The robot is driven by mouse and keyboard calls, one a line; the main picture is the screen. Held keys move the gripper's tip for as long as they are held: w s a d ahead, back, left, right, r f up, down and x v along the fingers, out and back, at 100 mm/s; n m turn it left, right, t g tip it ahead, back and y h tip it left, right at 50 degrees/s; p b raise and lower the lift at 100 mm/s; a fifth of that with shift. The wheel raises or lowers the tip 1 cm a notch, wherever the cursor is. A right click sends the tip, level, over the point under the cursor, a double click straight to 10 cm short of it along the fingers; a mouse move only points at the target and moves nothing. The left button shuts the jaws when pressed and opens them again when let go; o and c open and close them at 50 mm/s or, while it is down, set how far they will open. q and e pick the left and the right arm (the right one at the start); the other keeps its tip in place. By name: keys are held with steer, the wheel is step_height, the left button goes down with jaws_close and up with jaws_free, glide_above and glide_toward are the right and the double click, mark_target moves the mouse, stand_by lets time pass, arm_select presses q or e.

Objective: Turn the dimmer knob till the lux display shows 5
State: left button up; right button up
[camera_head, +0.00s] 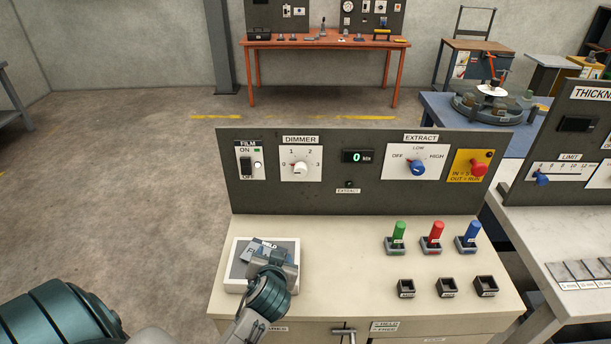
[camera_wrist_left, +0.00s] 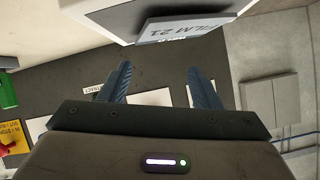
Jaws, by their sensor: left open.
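The dimmer knob (camera_head: 300,168) is white with a red mark, on a white plate with a 0 to 3 scale on the dark upright panel (camera_head: 335,197). I cannot tell exactly where its pointer stands. The lux display (camera_head: 358,156) to its right reads 0. My left gripper (camera_head: 278,262) is low over the bench's left part, in front of the knob and apart from it. In the left wrist view its two blue-grey fingers (camera_wrist_left: 161,78) are spread with nothing between them. The head view hides the fingertips. My right gripper is not in view.
A white-rimmed tray (camera_head: 235,269) with a grey labelled plate (camera_head: 250,250) lies beside my left gripper. The plate reads FILM 21 in the left wrist view (camera_wrist_left: 180,25). A film switch (camera_head: 246,166), extract knob (camera_head: 418,167) and red button (camera_head: 477,168) share the panel.

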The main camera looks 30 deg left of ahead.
mark_target(301, 172)
arm_select(q)
steer(key=w+r+t+y, duration=0.2)
steer(key=w+r+t, duration=0.3)
steer(key=w+r, duration=0.65)
steer(key=p+x, duration=0.1)
steer(key=x, duration=0.2)
steer(key=p+x, duration=0.1)
steer(key=x, duration=0.2)
steer(key=f+p+x, duration=0.1)
steer(key=x, duration=0.3)
steer(key=shift+w+p, duration=0.15)
steer(key=shift+p, duration=0.2)
steer(key=shift+w+a, duration=0.4)
steer(key=shift+w, duration=0.2)
steer(key=c, duration=1)
